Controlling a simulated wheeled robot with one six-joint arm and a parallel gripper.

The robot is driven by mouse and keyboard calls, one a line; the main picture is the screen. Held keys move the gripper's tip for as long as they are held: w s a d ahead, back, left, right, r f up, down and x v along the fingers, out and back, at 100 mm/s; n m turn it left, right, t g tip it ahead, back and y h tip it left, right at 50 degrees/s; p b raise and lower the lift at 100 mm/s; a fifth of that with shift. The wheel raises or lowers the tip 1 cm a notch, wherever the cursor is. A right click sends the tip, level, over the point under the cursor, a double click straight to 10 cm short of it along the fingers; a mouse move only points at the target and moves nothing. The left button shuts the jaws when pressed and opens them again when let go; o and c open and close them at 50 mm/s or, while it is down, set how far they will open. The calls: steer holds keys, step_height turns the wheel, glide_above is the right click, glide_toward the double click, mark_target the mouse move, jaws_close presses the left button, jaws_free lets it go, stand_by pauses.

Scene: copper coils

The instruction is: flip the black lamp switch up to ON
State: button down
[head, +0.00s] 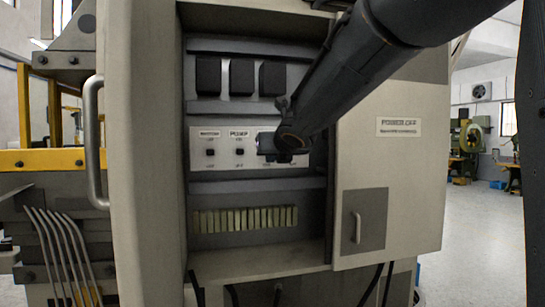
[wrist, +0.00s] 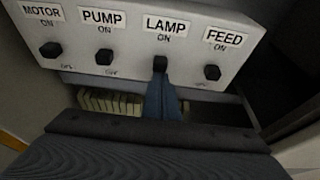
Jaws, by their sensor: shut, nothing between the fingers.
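The black lamp switch (wrist: 160,63) sits under the LAMP label on the light switch panel (wrist: 133,50), third from the left in the wrist view. ON is printed above it; the mark below is hidden by my fingers. My gripper (wrist: 161,82) is shut and empty. Its fingertips are right at the lower end of the lamp switch; I cannot tell whether they touch. In the head view my gripper (head: 281,146) is in front of the panel (head: 223,164) and hides the lamp switch.
The motor switch (wrist: 51,50) and pump switch (wrist: 104,57) are to the left, the feed switch (wrist: 212,72) to the right. Terminal blocks (head: 245,219) line the cabinet below. The open cabinet has a wall on the left and a panel (head: 390,170) on the right.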

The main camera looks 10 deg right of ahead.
steer(key=shift+r, duration=0.25)
step_height(320, 180, down, 4)
steer(key=f+b, duration=0.1)
steer(key=b, duration=0.3)
steer(key=p+v, duration=0.3)
steer(key=v, duration=0.7)
steer(key=shift+r+p, duration=0.25)
steer(key=shift+p, duration=0.05)
